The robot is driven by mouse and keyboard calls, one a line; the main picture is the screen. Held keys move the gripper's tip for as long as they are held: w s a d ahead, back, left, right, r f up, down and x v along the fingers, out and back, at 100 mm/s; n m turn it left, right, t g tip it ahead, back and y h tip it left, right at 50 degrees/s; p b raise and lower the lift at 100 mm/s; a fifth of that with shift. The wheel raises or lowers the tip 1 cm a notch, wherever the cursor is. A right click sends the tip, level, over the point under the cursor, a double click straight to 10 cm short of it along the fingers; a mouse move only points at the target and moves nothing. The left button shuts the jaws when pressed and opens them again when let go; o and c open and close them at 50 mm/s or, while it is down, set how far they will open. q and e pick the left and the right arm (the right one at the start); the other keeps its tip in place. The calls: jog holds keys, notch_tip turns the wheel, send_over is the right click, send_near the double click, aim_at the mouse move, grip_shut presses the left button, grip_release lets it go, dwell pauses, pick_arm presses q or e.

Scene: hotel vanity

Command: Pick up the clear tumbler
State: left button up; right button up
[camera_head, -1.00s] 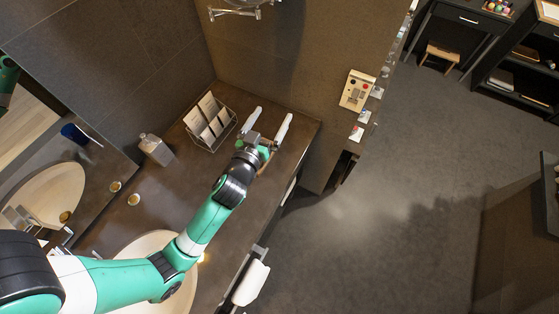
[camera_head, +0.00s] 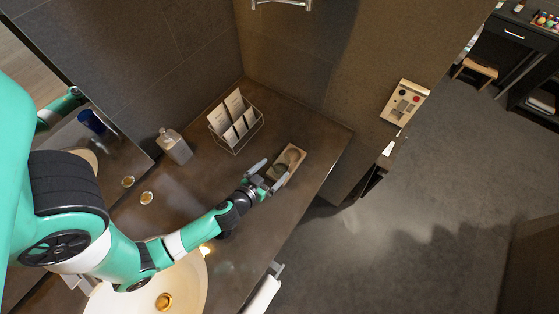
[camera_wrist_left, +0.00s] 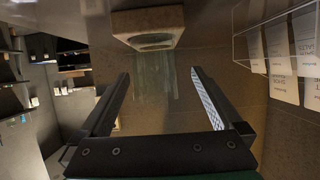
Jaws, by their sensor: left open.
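The clear tumbler (camera_wrist_left: 152,75) is a see-through, greenish, ribbed glass in the left wrist view, where the picture looks upside down. It appears to stand on a small tan tray (camera_wrist_left: 147,20), which also shows in the head view (camera_head: 296,158). My left gripper (camera_head: 273,172) is open at the near side of the tray. In the left wrist view the tumbler lies between the lines of the two open fingers (camera_wrist_left: 160,74), with a gap on both sides. In the head view the tumbler is small and partly hidden by the fingers. My right gripper is not in view.
A wire rack with white cards (camera_head: 235,122) stands on the dark counter (camera_head: 215,170) behind the gripper. A soap bottle (camera_head: 174,146) stands further left. The basin (camera_head: 190,285) is below my left arm. The counter's right edge runs close past the tray.

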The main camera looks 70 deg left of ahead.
aim_at(285, 161)
pick_arm(q)
jog(key=shift+w+a+f, duration=0.25)
jog(key=shift+w+f, duration=0.05)
jog(key=shift+w, duration=0.35)
jog(key=x, duration=0.6)
jog(key=shift+d+r, duration=0.1)
jog(key=shift+d, duration=0.05)
jog(key=c, duration=1.4)
jog(key=shift+r, duration=0.1)
